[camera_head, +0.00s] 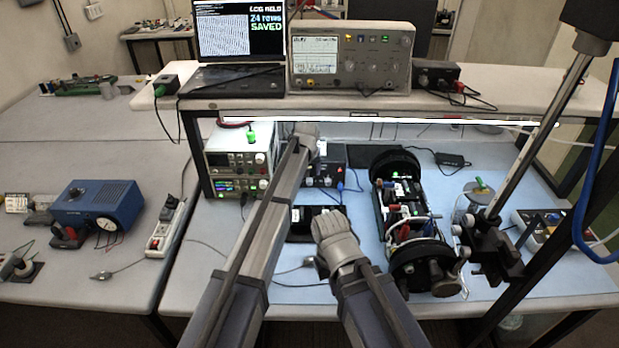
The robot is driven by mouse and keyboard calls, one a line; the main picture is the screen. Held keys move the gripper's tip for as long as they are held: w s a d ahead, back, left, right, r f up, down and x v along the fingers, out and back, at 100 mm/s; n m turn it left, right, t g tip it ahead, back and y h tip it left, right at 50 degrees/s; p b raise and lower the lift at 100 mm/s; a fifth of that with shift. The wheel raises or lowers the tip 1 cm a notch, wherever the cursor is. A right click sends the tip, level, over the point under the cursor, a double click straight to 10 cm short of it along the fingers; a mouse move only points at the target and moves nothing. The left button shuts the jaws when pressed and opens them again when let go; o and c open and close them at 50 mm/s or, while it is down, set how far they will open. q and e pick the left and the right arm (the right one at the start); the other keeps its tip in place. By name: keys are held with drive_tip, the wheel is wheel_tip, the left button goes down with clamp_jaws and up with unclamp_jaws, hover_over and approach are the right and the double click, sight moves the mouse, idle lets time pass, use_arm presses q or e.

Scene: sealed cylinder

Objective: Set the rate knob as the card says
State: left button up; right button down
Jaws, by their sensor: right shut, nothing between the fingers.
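A black box (326,178) with small controls and a white label stands under the shelf; my left arm covers part of it. I cannot tell which control is the rate knob, nor pick out the card. The bench instrument (352,58) on the shelf has a lit screen and several knobs, its text too small to read. My right gripper (320,266) is shut and empty, low over the blue mat, mostly hidden by its wrist and apart from the box. My left arm's end (307,131) is by the box; its fingers are not clear.
An opened cylinder assembly (408,215) with black end rings lies right of centre. A stand with a dark clamp head (487,250) is beside it. Stacked power supplies (238,160) stand at left. A laptop (240,35) reads "LOG HELD 24 rows SAVED". A blue device (98,205) sits far left.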

sight(309, 181)
drive_tip(key=shift+s+f, duration=0.1)
use_arm(q)
drive_tip(key=b+x, duration=0.7)
drive_tip(key=x, duration=0.1)
use_arm(e)
wheel_tip(309, 181, down, 7)
drive_tip(key=shift+f, duration=0.1)
use_arm(q)
drive_tip(key=shift+r, duration=0.1)
drive_tip(key=shift+s, duration=0.1)
drive_tip(key=shift+c, duration=0.3)
clamp_jaws()
